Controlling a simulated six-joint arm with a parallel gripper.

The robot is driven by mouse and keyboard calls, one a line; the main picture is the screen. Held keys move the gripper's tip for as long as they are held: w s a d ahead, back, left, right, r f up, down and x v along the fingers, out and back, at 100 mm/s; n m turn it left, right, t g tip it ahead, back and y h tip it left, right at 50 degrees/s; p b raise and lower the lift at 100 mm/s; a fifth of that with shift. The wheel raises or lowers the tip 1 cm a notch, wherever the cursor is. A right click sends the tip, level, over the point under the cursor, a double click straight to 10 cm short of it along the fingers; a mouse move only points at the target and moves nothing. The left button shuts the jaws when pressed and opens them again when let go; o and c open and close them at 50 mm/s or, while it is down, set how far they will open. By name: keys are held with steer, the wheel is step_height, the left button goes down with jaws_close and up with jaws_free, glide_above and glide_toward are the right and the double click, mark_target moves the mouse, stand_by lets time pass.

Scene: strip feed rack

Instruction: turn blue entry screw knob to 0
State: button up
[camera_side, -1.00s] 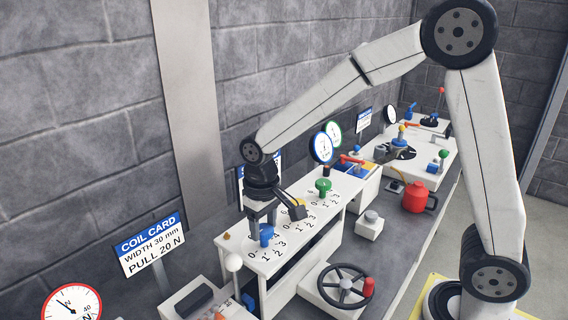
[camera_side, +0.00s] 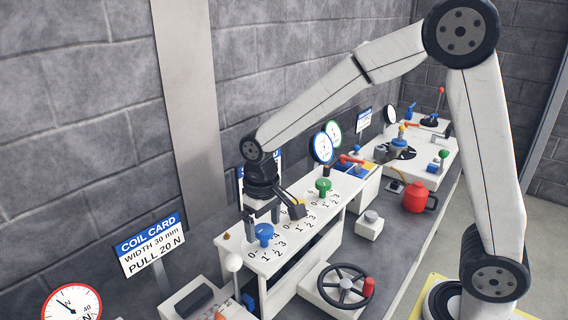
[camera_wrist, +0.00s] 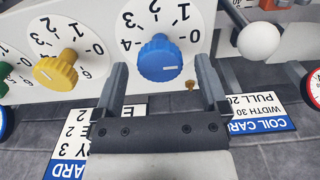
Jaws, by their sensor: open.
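The blue knob (camera_side: 263,233) stands on the near end of the white rack panel. In the wrist view the blue knob (camera_wrist: 160,58) sits on a white dial (camera_wrist: 207,14) numbered 0 to 4. A short white mark shows low on its face; I cannot tell exactly which number it indicates. My gripper (camera_side: 262,214) is just above the knob, fingers pointing down. In the wrist view my gripper (camera_wrist: 160,78) is open, with one finger on each side of the knob and visible gaps; nothing is held.
A yellow knob (camera_wrist: 55,70) and a green knob (camera_side: 323,186) stand along the same panel. A white ball-topped lever (camera_side: 233,262) is close by on the near side. A handwheel (camera_side: 345,284) is in front. The coil card (camera_side: 151,243) stands at the left.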

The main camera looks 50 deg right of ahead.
steer(key=shift+r, duration=3.8)
steer(key=shift+f, duration=0.1)
steer(key=t, duration=0.1)
glide_above(290, 246)
step_height(290, 246, down, 6)
steer(key=shift+r, duration=0.1)
steer(key=s+d+f+t, duration=0.1)
steer(key=s+d+f, duration=0.1)
steer(key=s+f, duration=0.3)
steer(key=shift+s+d+f+t, duration=0.2)
steer(key=shift+s+d+t, duration=0.15)
steer(key=shift+s, duration=0.35)
steer(key=shift+w, duration=0.1)
